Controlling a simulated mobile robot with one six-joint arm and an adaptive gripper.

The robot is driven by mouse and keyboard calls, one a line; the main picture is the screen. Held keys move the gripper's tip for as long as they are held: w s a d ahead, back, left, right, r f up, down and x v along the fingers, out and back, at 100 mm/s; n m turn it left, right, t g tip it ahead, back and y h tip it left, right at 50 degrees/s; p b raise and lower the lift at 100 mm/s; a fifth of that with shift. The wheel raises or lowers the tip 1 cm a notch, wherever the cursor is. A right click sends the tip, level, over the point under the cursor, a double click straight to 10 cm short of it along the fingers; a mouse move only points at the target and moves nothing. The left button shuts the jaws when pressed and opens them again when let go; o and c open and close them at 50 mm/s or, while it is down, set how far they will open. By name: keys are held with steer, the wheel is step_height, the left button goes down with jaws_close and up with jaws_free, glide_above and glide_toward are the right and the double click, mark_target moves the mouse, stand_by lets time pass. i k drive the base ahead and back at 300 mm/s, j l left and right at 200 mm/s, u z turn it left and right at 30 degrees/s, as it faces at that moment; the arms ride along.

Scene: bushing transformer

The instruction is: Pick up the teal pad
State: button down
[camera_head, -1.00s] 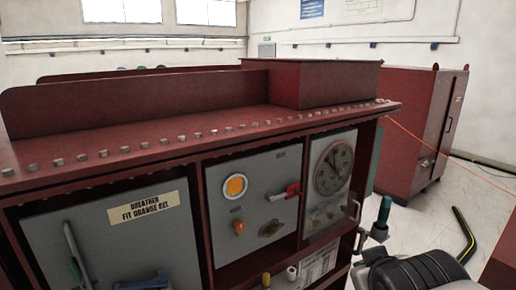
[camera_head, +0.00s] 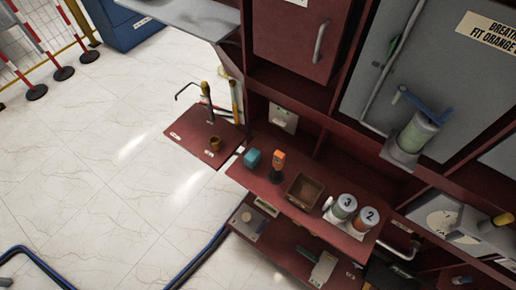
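A small teal block, which looks like the teal pad (camera_head: 252,158), sits on the left end of a dark red shelf (camera_head: 330,234) on the cabinet front. An orange-topped item with a dark lower part (camera_head: 278,162) stands close to its right. The pad's top and near side are visible and nothing covers it. I cannot make out my gripper in the current view, so its relation to the pad cannot be told.
An open brown box (camera_head: 304,191) and canisters marked 3 (camera_head: 343,207) and 2 (camera_head: 367,217) share the shelf. A lower red shelf (camera_head: 285,245) juts out below. A side board (camera_head: 205,140) holds a small cup and tap-like fitting. Pale floor at left is largely clear, with hoses.

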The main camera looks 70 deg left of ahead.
mark_target(253, 157)
steer(key=u, duration=2.5)
steer(key=z, duration=0.3)
steer(key=i+j+z, duration=0.15)
steer(key=j+z, duration=0.25)
steer(key=i+j+z, duration=0.1)
steer(key=j+z, duration=1.2)
steer(key=i+l, duration=0.05)
steer(key=l, duration=0.05)
